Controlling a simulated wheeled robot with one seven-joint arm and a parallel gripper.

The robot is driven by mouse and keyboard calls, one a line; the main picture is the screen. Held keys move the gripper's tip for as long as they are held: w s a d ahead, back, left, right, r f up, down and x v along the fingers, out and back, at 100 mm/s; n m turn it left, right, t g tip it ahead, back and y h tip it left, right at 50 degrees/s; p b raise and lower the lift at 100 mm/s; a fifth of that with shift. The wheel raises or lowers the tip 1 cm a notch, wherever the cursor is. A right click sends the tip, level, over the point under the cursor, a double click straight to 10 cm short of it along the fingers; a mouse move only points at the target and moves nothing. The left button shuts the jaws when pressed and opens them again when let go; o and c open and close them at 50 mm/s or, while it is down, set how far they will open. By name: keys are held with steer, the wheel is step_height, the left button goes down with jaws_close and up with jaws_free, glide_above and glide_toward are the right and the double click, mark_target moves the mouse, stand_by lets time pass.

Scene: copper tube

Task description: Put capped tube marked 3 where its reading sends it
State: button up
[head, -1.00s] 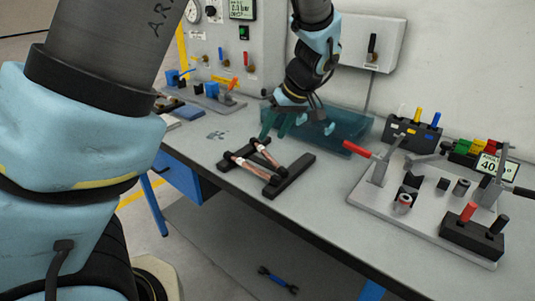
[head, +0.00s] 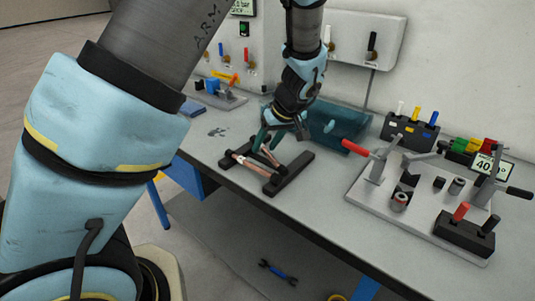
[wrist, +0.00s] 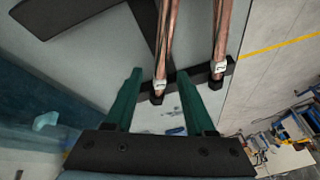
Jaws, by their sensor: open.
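Two copper tubes lie across a black rack (head: 293,178) on the bench, one on the left (head: 248,165) and one on the right (head: 270,154). In the wrist view the nearer tube (wrist: 167,35) and the other tube (wrist: 221,35) each carry a small white number label near a black end; I cannot read the numbers surely. My gripper (wrist: 160,80) is open, its green fingers on either side of the nearer tube's labelled end in that view. In the head view my gripper (head: 268,138) is low over the rack's far side and partly hides the tubes' far ends.
To the right is a grey fixture plate (head: 370,200) with a red-handled clamp (head: 356,147), and a display reading 40 (head: 486,167). A black block with coloured pegs (head: 408,132) stands behind. The bench's front strip is clear.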

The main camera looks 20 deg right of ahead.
steer(key=shift+f, duration=0.2)
steer(key=shift+c, duration=0.2)
jaws_close()
stand_by(0.5)
